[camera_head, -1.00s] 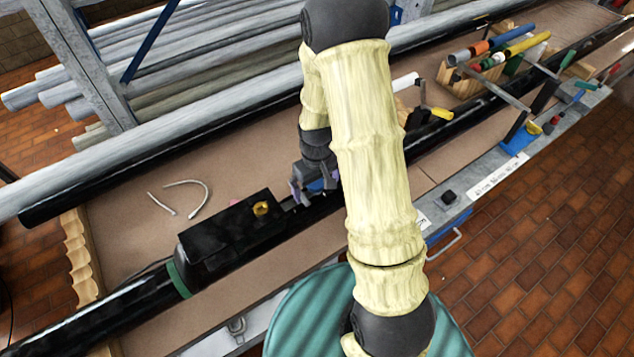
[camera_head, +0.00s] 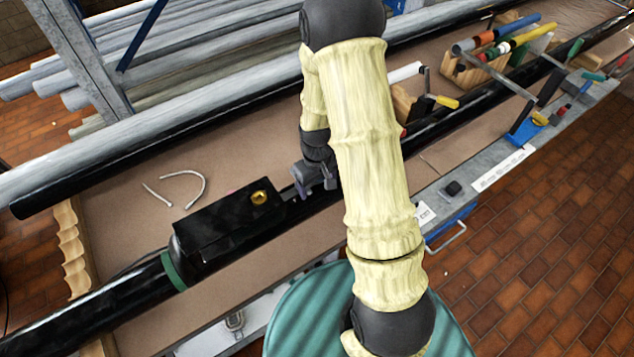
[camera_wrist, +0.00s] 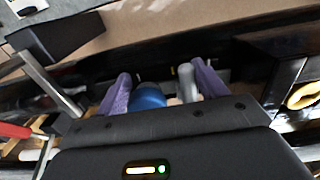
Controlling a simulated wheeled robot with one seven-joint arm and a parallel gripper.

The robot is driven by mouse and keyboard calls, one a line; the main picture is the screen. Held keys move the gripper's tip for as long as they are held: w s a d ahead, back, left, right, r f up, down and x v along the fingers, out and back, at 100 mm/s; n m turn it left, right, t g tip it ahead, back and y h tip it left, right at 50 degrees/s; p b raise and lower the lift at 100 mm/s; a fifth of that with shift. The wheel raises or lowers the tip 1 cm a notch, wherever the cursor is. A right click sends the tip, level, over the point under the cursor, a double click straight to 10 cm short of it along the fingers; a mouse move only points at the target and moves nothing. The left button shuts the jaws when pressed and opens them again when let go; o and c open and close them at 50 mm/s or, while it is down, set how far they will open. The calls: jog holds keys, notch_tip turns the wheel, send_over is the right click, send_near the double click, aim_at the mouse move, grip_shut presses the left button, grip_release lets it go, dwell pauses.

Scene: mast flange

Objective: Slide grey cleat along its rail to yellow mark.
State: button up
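My gripper (camera_head: 318,188) is low over the long black mast, just right of the black box on it, partly hidden by my arm in the head view. In the wrist view its two purple fingers (camera_wrist: 160,92) stand apart. A rounded grey piece (camera_wrist: 187,82), possibly the grey cleat, shows between them, close beside the right finger. A blue rounded piece (camera_wrist: 148,97) is beside the left finger. I cannot tell whether either finger touches them. I cannot make out the rail or a clear yellow mark; a yellow ring (camera_head: 259,198) shows on the black box.
The black box (camera_head: 215,228) stands left of my gripper, with a green band (camera_head: 173,271) beyond it. A bent white wire (camera_head: 190,178) lies on the brown bench. Clamps (camera_head: 520,122) and a wooden tool rack (camera_head: 480,72) occupy the right.

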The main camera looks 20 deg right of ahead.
grip_shut()
jog(key=shift+w+d, duration=0.2)
jog(key=shift+d, duration=0.45)
jog(key=o, duration=0.8)
grip_release()
jog(key=shift+c, duration=0.2)
jog(key=shift+r, duration=0.15)
jog(key=shift+r+p, duration=2.35)
jog(key=shift+r, duration=0.55)
